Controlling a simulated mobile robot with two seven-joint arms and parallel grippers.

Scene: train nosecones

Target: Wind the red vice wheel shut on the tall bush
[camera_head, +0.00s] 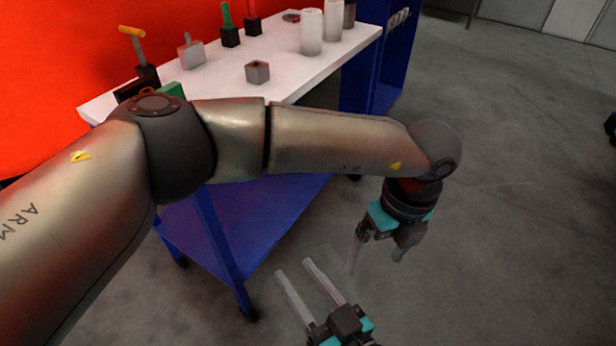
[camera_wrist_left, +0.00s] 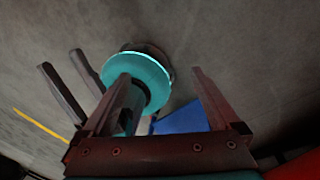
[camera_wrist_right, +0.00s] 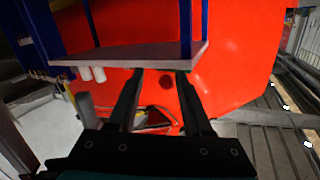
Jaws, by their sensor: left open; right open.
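My left gripper (camera_head: 378,258) hangs open and empty over the floor, in front of the bench. My right gripper (camera_head: 294,270) is open and empty, lower and to the left of it. Both are apart from the bench. A small dark ring with some red (camera_head: 290,16) lies at the back of the bench; I cannot tell whether it is the vice wheel. Pale upright cylinders (camera_head: 311,32) stand near the right end, beside a darker one (camera_head: 349,14); I cannot tell which thing is the tall bush. The left wrist view shows its open fingers (camera_wrist_left: 160,74).
The white bench top (camera_head: 330,62) carries a grey block with a hole (camera_head: 257,71), an orange-handled piece (camera_head: 131,31), and green (camera_head: 226,16) and red (camera_head: 251,10) upright pieces on dark bases. My left arm crosses its front. The floor at right (camera_head: 530,200) is clear.

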